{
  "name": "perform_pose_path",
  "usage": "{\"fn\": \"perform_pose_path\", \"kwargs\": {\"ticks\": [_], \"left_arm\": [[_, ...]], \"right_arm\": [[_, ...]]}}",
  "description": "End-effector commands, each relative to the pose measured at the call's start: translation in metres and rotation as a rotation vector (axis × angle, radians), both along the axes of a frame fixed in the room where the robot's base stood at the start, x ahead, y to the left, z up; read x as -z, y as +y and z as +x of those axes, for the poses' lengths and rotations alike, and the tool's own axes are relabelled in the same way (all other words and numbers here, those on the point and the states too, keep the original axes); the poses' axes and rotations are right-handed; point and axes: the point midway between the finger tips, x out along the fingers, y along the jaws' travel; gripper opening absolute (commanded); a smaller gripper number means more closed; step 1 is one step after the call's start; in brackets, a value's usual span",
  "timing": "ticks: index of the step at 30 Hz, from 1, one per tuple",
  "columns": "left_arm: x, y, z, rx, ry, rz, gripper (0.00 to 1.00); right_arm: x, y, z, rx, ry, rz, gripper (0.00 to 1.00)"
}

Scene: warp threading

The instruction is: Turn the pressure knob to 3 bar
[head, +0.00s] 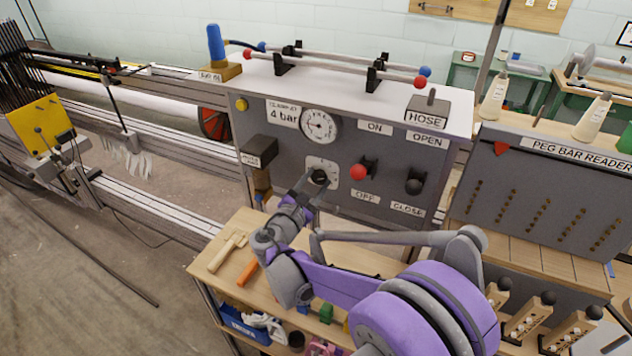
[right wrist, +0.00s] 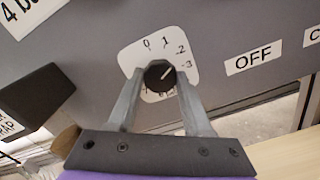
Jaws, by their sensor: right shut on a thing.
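The black pressure knob (head: 319,176) sits on a white dial plate (head: 331,168) on the front of the grey control panel. In the right wrist view the knob (right wrist: 159,78) has a white pointer line aimed up and right, roughly between the 2 and 3 marks. Its lower numbers are hidden by my fingers. My right gripper (right wrist: 159,88) is shut on the knob, one finger on each side. It also shows in the head view (head: 314,184). A round gauge (head: 320,125) is above the knob, beside a label reading 4 bar (head: 285,116). My left gripper is out of view.
A red-knobbed lever (head: 360,171) by ON/OFF labels and a black-knobbed lever (head: 414,186) by OPEN/CLOSE labels stand right of the knob. A black box (head: 259,150) juts out on the left. A hammer (head: 228,250) lies on the wooden shelf (head: 210,258) below.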

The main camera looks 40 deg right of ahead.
Motion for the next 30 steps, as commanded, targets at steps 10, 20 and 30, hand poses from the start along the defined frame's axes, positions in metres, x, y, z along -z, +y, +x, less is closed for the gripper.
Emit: {"fn": "perform_pose_path", "kwargs": {"ticks": [10, 20, 30], "left_arm": [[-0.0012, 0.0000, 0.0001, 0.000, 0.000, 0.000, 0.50], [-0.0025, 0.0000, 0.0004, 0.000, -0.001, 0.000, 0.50], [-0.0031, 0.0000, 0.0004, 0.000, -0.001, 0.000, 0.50]], "right_arm": [[-0.0003, 0.0006, 0.0004, -0.001, -0.284, 0.148, 0.00], [-0.0005, 0.0007, 0.0006, -0.001, -0.484, 0.252, 0.00], [-0.0005, 0.0008, 0.0006, 0.000, -0.574, 0.299, 0.00]]}}
